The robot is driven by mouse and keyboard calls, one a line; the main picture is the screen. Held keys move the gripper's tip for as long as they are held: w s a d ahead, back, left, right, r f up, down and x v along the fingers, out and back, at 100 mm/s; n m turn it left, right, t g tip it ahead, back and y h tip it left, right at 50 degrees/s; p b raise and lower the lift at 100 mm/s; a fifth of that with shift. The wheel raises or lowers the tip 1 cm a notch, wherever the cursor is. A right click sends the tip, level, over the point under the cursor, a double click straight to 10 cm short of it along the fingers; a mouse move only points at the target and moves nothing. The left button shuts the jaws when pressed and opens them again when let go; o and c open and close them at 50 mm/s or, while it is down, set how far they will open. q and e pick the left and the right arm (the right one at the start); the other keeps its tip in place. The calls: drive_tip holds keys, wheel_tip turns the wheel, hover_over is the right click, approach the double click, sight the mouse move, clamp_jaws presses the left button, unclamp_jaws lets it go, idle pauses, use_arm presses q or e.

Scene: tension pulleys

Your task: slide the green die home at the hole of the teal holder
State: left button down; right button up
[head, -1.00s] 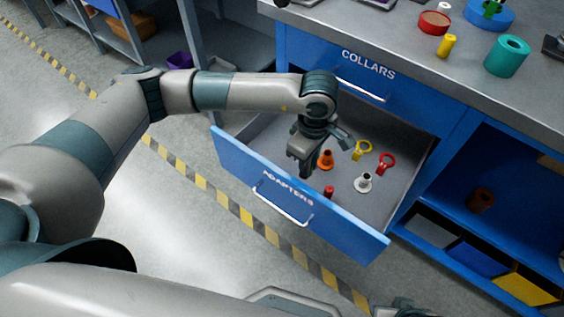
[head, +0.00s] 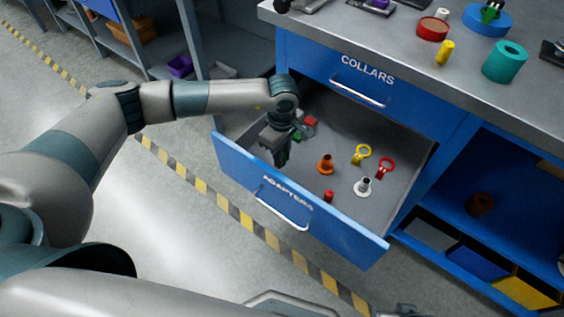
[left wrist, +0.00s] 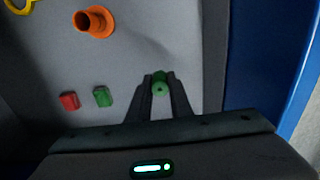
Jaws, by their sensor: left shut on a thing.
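My left gripper (head: 282,160) is low inside the open drawer, near its left front side. In the left wrist view the fingertips (left wrist: 160,88) are closed around a small round green piece with a dark hole in its end, which looks like the green die (left wrist: 159,77). In the head view the gripper hides that piece. The teal holder (head: 505,62) is a thick upright cylinder with a hole in its top. It stands on the grey bench top, far to the right of the gripper.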

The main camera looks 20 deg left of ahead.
use_arm(q)
drive_tip(key=shift+f, duration=1.8)
drive_tip(key=shift+f, duration=0.1)
drive_tip(key=shift+f, duration=0.1)
drive_tip(key=c, duration=1.6)
unclamp_jaws()
drive_tip(key=r, duration=1.1)
drive_tip(key=a+r, duration=0.1)
drive_tip(key=r, duration=0.5)
drive_tip(key=shift+s+r+b, duration=0.25)
drive_tip(key=shift+s+b, duration=0.05)
drive_tip(key=shift+b, duration=0.05)
